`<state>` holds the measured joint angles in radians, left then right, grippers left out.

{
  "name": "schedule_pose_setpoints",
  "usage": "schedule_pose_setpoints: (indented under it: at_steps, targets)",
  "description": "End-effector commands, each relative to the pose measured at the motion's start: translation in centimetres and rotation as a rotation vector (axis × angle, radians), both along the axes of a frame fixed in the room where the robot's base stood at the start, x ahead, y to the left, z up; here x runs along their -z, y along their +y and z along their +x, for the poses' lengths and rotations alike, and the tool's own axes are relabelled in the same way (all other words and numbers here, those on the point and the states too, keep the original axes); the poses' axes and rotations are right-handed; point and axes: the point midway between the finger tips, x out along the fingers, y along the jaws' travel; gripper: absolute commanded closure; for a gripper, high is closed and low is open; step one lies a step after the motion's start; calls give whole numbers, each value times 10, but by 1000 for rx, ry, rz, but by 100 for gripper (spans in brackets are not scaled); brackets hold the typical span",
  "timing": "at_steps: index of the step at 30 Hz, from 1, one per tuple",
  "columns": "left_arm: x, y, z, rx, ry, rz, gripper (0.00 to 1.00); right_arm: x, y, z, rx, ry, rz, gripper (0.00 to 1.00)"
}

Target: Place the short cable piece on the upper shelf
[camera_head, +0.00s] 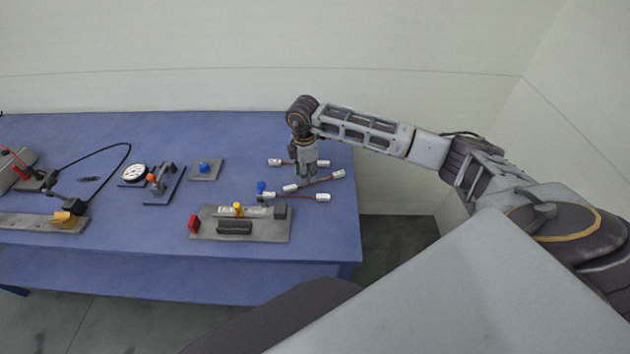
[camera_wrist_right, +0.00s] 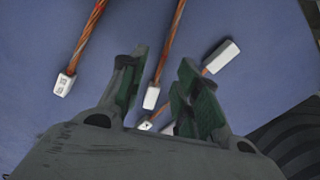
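Three cable pieces with reddish-brown strands and white end caps lie on the blue table's right part in the head view: a back one (camera_head: 300,163), a slanted middle one (camera_head: 322,180) and a front one (camera_head: 306,196). I cannot tell surely which is the short piece. My right gripper (camera_head: 305,177) points down over the middle one. In the right wrist view its fingers (camera_wrist_right: 163,60) are apart, with nothing clamped between them. A slanted piece (camera_wrist_right: 220,57) passes partly behind one finger. Two others run upward out of frame. My left gripper is out of view.
The blue table (camera_head: 150,240) has a lower blue level (camera_head: 180,280) beneath its top. A grey fixture plate (camera_head: 210,228) with a red block stands in front of the cables. A blue-knobbed plate (camera_head: 204,168), a dial gauge (camera_head: 134,173) and other devices stand left.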

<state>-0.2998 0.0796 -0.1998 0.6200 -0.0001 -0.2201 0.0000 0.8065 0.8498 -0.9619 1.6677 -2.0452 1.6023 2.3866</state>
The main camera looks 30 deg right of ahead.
Motion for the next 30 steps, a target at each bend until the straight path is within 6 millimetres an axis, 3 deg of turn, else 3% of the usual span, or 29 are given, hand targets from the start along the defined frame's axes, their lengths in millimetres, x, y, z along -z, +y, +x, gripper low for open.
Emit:
schedule_pose_setpoints:
  at_steps: [10,26,30]
  targets:
    - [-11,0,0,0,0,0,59,33,3,-3,-1,1,1,68]
    - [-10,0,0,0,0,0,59,36,2,-2,0,0,1,68]
    - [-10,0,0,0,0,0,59,36,2,-2,0,0,1,86]
